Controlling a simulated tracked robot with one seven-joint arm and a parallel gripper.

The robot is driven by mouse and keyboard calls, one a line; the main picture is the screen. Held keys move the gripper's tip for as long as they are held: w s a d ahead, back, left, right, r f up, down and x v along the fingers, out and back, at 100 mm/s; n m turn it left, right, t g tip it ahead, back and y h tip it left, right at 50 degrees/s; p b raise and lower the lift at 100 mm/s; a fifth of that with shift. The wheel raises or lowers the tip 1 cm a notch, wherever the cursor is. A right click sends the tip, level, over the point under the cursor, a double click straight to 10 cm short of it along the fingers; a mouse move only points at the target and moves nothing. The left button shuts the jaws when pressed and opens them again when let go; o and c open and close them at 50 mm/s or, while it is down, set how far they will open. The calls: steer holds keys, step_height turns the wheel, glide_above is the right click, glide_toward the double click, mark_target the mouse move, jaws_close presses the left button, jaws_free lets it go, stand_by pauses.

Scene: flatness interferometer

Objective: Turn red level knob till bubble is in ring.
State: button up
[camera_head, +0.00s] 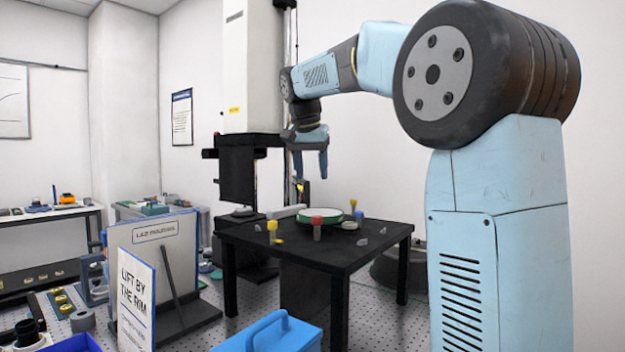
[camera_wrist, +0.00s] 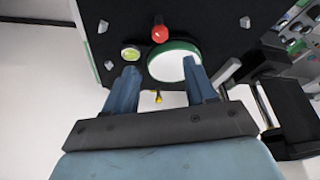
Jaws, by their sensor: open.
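The red knob (camera_head: 317,222) stands on a grey post at the near side of the black table (camera_head: 365,243). In the wrist view the red knob (camera_wrist: 160,33) is beyond my fingertips, near the top edge. A small round yellow-green level (camera_wrist: 130,54) lies beside it; its bubble and ring are too small to tell apart. A white disc with a green rim (camera_wrist: 176,64) sits next to it, partly hidden by my right-hand finger. My gripper (camera_head: 311,172) is open and empty, pointing down well above the table. Its two spread fingers show in the wrist view (camera_wrist: 160,72).
Yellow knobs (camera_head: 272,226) (camera_head: 353,203) and a blue knob (camera_head: 359,215) stand around the disc. Small grey clips (camera_head: 362,242) lie on the table. A tall white and black instrument column (camera_head: 250,70) rises behind. A sign panel (camera_head: 150,260) and blue toolbox (camera_head: 268,335) stand in front.

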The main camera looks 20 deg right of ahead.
stand_by(0.3)
steer(key=n+y, duration=0.4)
steer(key=n, duration=0.6)
glide_toward(318, 217)
steer(key=x, duration=0.9)
steer(key=shift+w+r, duration=0.15)
steer(key=shift+w, duration=0.15)
steer(key=shift+c, duration=0.5)
steer(key=c, duration=0.9)
